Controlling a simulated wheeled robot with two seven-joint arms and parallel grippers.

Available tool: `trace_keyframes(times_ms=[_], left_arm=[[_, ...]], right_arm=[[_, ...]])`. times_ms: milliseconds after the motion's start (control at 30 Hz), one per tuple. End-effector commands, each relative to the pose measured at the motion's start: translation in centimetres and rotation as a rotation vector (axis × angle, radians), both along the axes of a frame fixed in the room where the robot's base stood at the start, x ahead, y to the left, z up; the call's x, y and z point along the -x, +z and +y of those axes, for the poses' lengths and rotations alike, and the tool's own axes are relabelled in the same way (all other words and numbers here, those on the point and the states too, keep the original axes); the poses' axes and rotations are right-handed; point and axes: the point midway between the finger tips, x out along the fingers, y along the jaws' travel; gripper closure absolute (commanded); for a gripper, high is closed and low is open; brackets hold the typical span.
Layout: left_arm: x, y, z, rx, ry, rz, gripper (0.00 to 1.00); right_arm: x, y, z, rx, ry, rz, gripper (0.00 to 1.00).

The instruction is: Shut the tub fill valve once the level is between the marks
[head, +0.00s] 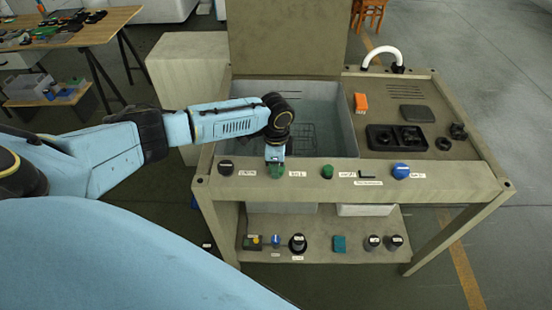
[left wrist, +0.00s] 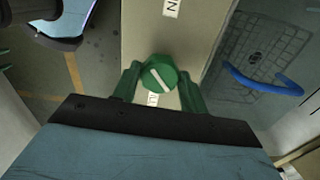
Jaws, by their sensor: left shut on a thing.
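My left gripper (head: 275,162) reaches down to the front rail of the bench and is shut on a round green knob (head: 276,170). In the left wrist view, the green fingers of the gripper (left wrist: 159,84) stand on either side of the green knob (left wrist: 165,69), which has a white pointer line lying slantwise. The label by it is too small to read. Behind the rail is a grey tub (head: 338,119) with liquid and a wire basket in it. The level marks cannot be made out. My right gripper is not in view.
Along the rail are a black knob (head: 226,167), a second green knob (head: 327,171), a small black lever (head: 366,174) and a blue knob (head: 400,170). A white curved spout (head: 383,53) and an orange block (head: 360,102) are on the bench's right side. A lower shelf (head: 318,248) holds several small items.

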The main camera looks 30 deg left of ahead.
Motion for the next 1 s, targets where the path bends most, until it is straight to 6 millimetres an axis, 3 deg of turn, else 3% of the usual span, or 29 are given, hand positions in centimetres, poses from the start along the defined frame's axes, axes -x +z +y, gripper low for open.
trace_keyframes(times_ms=[600, 1000], left_arm=[[-0.2, 0.1, -0.1, 0.002, -0.547, -0.003, 0.8], [-0.2, 0.1, -0.1, 0.003, -0.728, -0.003, 0.8]], right_arm=[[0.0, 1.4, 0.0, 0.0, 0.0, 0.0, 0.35], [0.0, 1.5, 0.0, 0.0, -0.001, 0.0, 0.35]])
